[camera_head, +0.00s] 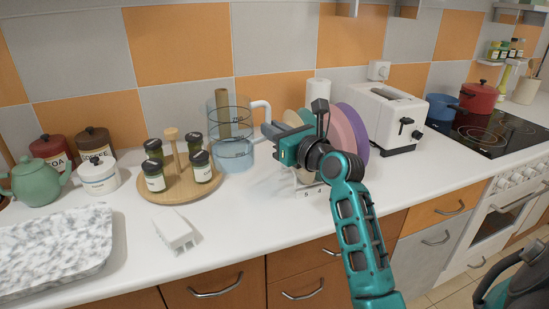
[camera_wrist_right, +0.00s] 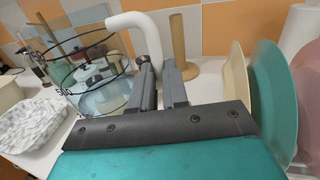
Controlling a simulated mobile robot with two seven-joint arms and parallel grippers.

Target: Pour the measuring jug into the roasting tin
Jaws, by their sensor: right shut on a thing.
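The measuring jug (camera_head: 233,150) is clear, with dark markings, a white handle and pale blue liquid in its lower part. It stands upright, or nearly so, near the back of the counter; I cannot tell whether its base touches. My right gripper (camera_head: 268,133) is shut on the jug's handle from the right side. In the right wrist view the jug (camera_wrist_right: 98,95) is at left, with the white handle running down between the fingers (camera_wrist_right: 160,85). The roasting tin (camera_head: 55,245), speckled white and grey, lies at the front left. My left gripper is out of view.
A round wooden rack (camera_head: 180,188) with several spice jars stands left of the jug. Upright plates (camera_head: 355,130) and a toaster (camera_head: 385,115) stand at right. A teapot (camera_head: 40,182) and canisters stand behind the tin.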

